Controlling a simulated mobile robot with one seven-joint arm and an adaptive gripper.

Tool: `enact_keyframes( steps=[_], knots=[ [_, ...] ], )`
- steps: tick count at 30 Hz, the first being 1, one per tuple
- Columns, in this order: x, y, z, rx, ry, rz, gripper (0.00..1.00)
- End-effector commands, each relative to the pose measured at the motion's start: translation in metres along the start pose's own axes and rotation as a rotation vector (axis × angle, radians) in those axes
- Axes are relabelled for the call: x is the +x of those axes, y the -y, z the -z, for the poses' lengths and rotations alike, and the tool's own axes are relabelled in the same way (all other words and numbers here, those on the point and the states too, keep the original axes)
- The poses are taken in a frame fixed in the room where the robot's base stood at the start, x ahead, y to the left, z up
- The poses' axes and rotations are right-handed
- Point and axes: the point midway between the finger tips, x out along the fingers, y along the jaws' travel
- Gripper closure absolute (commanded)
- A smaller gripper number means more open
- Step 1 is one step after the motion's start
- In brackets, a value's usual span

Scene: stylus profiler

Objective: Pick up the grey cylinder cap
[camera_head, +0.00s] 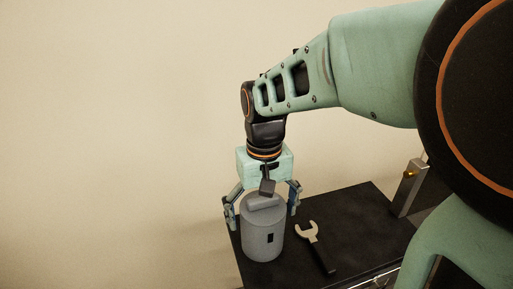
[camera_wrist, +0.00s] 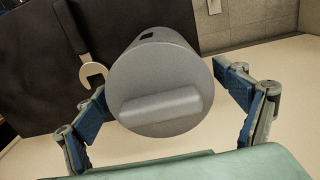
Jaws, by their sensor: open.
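The grey cylinder cap (camera_head: 262,232) stands upright near the left end of a black tabletop, with a raised bar on its top and a small dark slot in its side. In the wrist view the cap (camera_wrist: 162,85) fills the middle, its round top and bar facing the camera. My gripper (camera_head: 262,212) is above it, pointing down, its fingers spread to either side of the cap's upper part. In the wrist view my gripper (camera_wrist: 165,112) is open, with gaps visible between the blue finger pads and the cap.
An open-ended wrench (camera_head: 315,246) with a dark handle lies on the black tabletop (camera_head: 350,212), right of the cap. It also shows in the wrist view (camera_wrist: 92,72). A grey upright box (camera_head: 408,188) with a small orange light stands at the right end. A plain wall is behind.

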Motion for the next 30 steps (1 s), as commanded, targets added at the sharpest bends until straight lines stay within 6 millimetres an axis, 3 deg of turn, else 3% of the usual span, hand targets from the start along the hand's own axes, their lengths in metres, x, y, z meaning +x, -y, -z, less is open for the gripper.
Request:
enact_keyframes(
  steps=[3,11,27,30],
  knots=[
    [0.0122,0.0001,-0.0003,0.000,0.000,0.000,0.10],
    [0.0109,0.0000,-0.0003,0.000,0.000,0.000,0.12],
    [0.0108,0.0000,-0.0002,0.000,0.000,0.000,0.72],
    [0.0097,0.0000,0.0005,0.000,-0.003,0.000,0.79]
  ],
)
